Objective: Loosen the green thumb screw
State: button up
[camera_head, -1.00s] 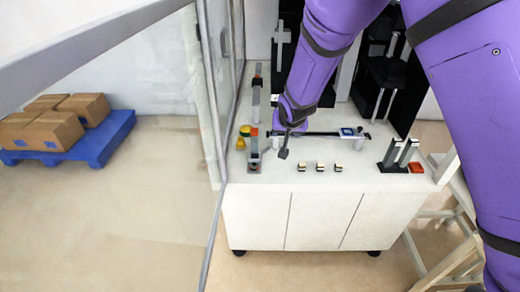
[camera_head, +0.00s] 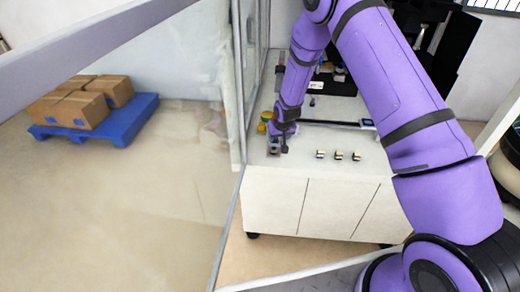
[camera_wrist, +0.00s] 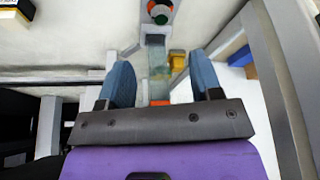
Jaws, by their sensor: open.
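In the wrist view, a small round knob with green and red on it (camera_wrist: 160,13) is at the top centre, on a grey mount. It looks like the green thumb screw, though it is small and partly cut by the frame edge. My gripper (camera_wrist: 160,62) is open, with its two blue fingers apart and the knob beyond their tips. A grey-green upright piece shows between the fingers, with nothing gripped. In the head view, my gripper (camera_head: 281,146) is low over the left end of the white cabinet top. The screw cannot be made out there.
Several small blocks (camera_head: 338,155) stand near the front of the white cabinet (camera_head: 300,203). A yellow part (camera_head: 263,125) is left of my wrist. A glass partition runs close on the left. A blue pallet (camera_head: 110,130) with boxes stands beyond it.

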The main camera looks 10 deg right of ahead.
aim_at(274, 149)
jog(key=x, duration=1)
jog(key=shift+w+f, duration=0.1)
jog(key=shift+f, duration=0.25)
jog(key=c, duration=0.9)
